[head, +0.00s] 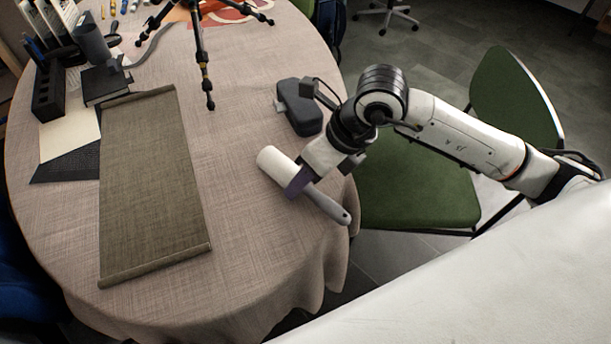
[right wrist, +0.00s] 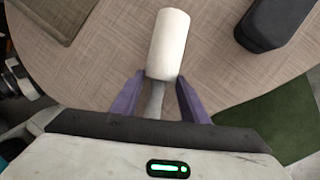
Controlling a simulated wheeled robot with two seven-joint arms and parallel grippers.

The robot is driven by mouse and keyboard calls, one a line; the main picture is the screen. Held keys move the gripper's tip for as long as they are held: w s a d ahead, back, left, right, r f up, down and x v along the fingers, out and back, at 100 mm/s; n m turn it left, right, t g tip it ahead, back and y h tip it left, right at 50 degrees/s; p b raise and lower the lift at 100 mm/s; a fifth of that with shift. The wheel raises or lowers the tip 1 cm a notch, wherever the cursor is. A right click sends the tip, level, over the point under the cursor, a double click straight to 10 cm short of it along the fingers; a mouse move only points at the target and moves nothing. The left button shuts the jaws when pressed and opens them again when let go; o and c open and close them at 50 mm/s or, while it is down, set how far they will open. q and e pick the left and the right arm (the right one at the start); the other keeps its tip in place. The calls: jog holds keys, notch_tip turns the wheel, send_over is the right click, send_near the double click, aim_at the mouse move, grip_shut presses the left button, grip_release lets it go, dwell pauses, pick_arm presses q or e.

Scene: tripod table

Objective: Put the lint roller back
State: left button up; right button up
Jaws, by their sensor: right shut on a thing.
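The lint roller (head: 277,166) has a white cylindrical head and a grey handle, and it is over the right part of the round table, near its edge. My right gripper (head: 296,186) is shut on the lint roller just below its white head. In the right wrist view the roller (right wrist: 168,45) points away between the purple fingers of the gripper (right wrist: 160,95). I cannot tell whether the roller touches the tablecloth. My left gripper is not in view.
The round table (head: 245,230) has a beige cloth. A dark case (head: 300,108) lies just behind my right gripper. A brown mat (head: 150,185) lies at left, with a black organiser (head: 48,88) beyond. A tripod (head: 205,60) stands at the back. A green chair (head: 415,185) is at right.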

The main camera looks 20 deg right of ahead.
jog(key=o, duration=1)
jog(key=v, duration=1.2)
jog(key=shift+p, duration=0.45)
